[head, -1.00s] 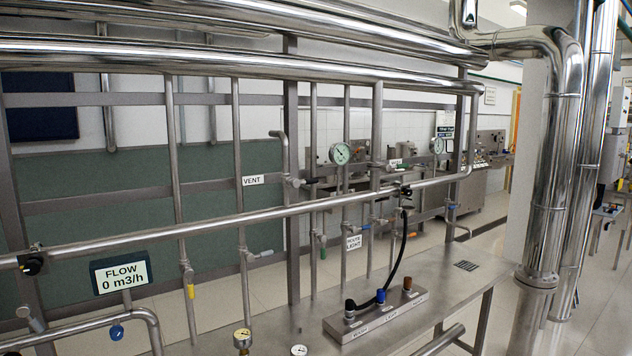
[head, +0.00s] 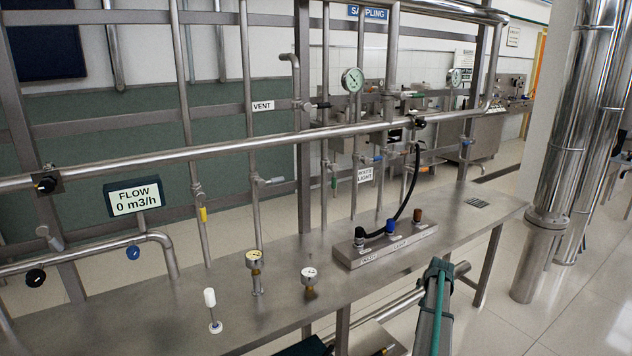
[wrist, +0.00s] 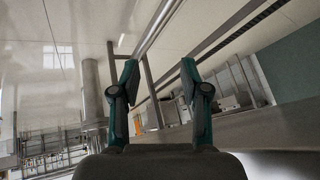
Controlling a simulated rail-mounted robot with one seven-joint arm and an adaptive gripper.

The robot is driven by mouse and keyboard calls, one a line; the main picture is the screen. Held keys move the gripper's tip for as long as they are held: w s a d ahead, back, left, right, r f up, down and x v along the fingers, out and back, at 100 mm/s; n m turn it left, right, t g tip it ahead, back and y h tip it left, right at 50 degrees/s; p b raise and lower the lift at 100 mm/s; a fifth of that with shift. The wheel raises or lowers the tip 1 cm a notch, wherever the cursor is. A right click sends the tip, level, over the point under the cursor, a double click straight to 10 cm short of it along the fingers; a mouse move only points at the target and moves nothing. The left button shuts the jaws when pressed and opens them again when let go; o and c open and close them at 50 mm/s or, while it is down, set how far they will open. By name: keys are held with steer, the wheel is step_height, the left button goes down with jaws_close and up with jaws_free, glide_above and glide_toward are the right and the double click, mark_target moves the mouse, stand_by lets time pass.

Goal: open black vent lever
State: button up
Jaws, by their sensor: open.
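The black vent lever (head: 322,105) is a small dark handle on a valve right of the white VENT label (head: 263,106), on the pipe rack. It sticks out sideways to the right and is small in the head view. My gripper (wrist: 160,82) is open and empty in the wrist view, with its two teal and grey fingers apart. A teal and grey part of my arm or gripper rises at the bottom of the head view, well below and right of the lever. I cannot make out the lever in the wrist view.
A steel table (head: 235,318) with gauges and a white-handled valve (head: 210,302) stands before the rack. A long horizontal pipe (head: 225,148) crosses below the lever. A thick column pipe (head: 560,150) stands right.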

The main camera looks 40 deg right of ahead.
mark_target(326, 106)
steer(key=s+d+r+m+t, duration=0.1)
steer(key=d+r+m, duration=0.1)
steer(key=d+r, duration=0.45)
steer(key=d+r+m, duration=0.1)
steer(key=d+r, duration=0.2)
steer(key=r, duration=0.6)
steer(key=w+a+r+n+t+y+p, duration=0.1)
steer(key=w+a+r+t+y+p, duration=0.25)
steer(key=w+a+r, duration=0.5)
steer(key=w+a+r+n+t+y+p, duration=0.1)
steer(key=w+a+r+t+y+p, duration=0.25)
steer(key=w+r, duration=0.75)
steer(key=w+a+r+n+t+y+p, duration=0.15)
steer(key=a+r+y, duration=0.35)
steer(key=r, duration=0.5)
steer(key=w+a+r+n+y+p, duration=0.1)
steer(key=w+a+r+n+y, duration=0.15)
steer(key=a+r, duration=0.55)
steer(key=w+a+r+n+y+p, duration=0.15)
steer(key=a+r+y, duration=0.3)
steer(key=r, duration=0.65)
steer(key=shift+n+h, duration=0.4)
steer(key=shift+n, duration=0.05)
steer(key=p+x, duration=0.1)
steer(key=x, duration=0.4)
steer(key=p+x, duration=0.1)
steer(key=x, duration=0.4)
steer(key=shift+s+a+p, duration=0.15)
steer(key=shift+s+p, duration=0.1)
steer(key=shift+p, duration=0.1)
